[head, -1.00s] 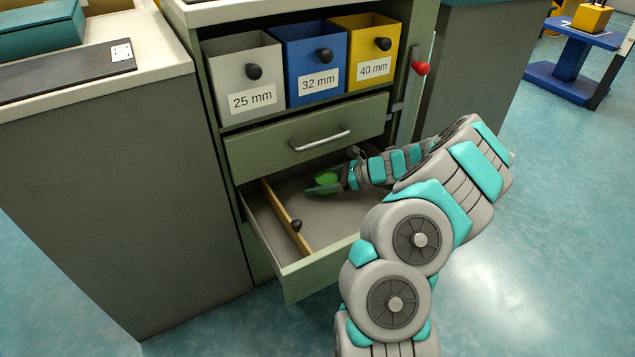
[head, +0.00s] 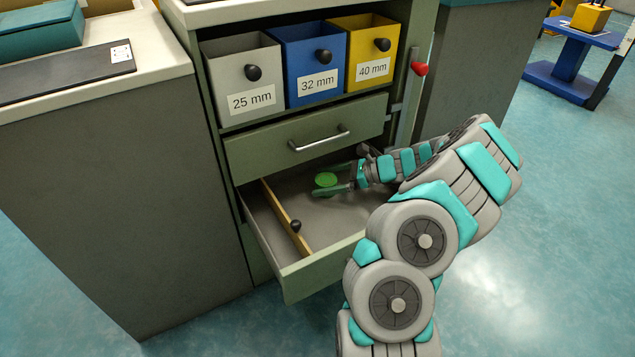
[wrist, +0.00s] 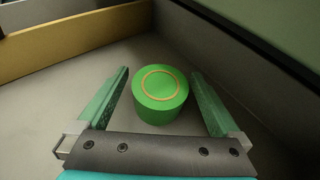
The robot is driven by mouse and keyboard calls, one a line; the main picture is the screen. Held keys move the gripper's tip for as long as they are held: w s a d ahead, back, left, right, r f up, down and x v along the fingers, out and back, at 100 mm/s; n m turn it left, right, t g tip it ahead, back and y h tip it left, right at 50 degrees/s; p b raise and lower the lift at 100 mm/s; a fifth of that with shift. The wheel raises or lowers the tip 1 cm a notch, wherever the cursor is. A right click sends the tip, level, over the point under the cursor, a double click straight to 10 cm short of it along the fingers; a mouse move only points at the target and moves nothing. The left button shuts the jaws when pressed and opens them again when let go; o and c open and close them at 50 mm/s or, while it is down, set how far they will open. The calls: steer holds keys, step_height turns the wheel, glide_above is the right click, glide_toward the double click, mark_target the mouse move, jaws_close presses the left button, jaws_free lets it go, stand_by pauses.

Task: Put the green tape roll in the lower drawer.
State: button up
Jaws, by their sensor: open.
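The green tape roll (head: 326,180) lies flat on the floor of the open lower drawer (head: 318,276), toward the back. In the wrist view the tape roll (wrist: 160,92) stands between the two fingers, with a gap on each side. My gripper (head: 331,182) is open and inside the drawer, its fingers (wrist: 160,100) on either side of the roll without touching it. The roll's base appears to rest on the drawer floor.
A wooden divider (head: 285,218) with a dark knob splits the drawer lengthwise. The closed upper drawer (head: 300,140) hangs just above my gripper. Grey (head: 232,82), blue (head: 297,62) and yellow (head: 372,42) bins sit above it. The drawer floor in front of the roll is clear.

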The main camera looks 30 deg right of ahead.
steer(key=v, duration=0.9)
steer(key=shift+s+d+r, duration=0.1)
steer(key=shift+s+d, duration=0.05)
